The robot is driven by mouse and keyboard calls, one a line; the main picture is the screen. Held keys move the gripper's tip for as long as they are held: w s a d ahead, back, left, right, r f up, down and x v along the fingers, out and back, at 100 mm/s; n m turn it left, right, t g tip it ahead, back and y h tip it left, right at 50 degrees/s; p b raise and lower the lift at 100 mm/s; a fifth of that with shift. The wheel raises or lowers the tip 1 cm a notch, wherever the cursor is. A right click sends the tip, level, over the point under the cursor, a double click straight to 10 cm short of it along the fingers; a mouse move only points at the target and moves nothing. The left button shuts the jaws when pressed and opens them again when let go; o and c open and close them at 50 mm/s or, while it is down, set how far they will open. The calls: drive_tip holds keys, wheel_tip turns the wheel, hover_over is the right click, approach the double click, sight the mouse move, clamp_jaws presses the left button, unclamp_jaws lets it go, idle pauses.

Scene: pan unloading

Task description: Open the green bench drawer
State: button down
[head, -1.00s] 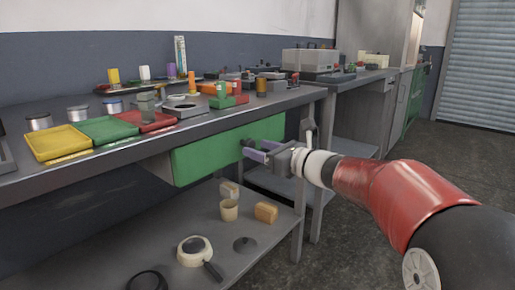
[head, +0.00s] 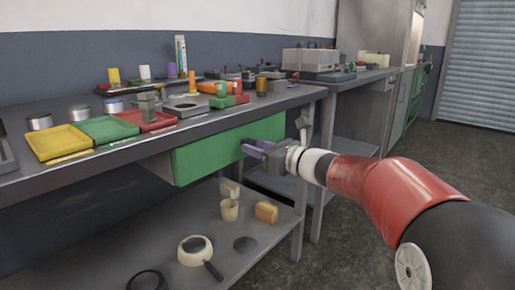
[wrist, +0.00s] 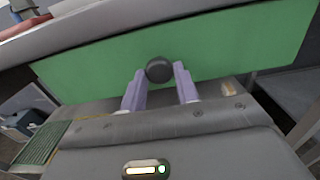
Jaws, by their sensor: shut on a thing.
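The green drawer (head: 215,153) hangs under the near bench top, and its front also fills the upper part of the wrist view (wrist: 230,45). Its dark round knob (wrist: 159,70) sits between the two pale purple fingers of my gripper (wrist: 158,80). In the head view my gripper (head: 252,149) is at the right part of the drawer front, and the fingers hide the knob there. The gripper is shut on the knob.
Yellow (head: 58,143), green (head: 108,130) and red (head: 148,121) trays stand on the bench top. Open floor (head: 345,235) lies to the right.

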drive_tip(key=shift+s+d, duration=0.1)
drive_tip(key=v, duration=2.4)
drive_tip(key=c, duration=1.1)
unclamp_jaws()
drive_tip(key=shift+o, duration=0.2)
drive_tip(key=v, duration=0.7)
drive_tip(key=shift+s+d, duration=0.25)
drive_tip(key=shift+a+f, duration=0.1)
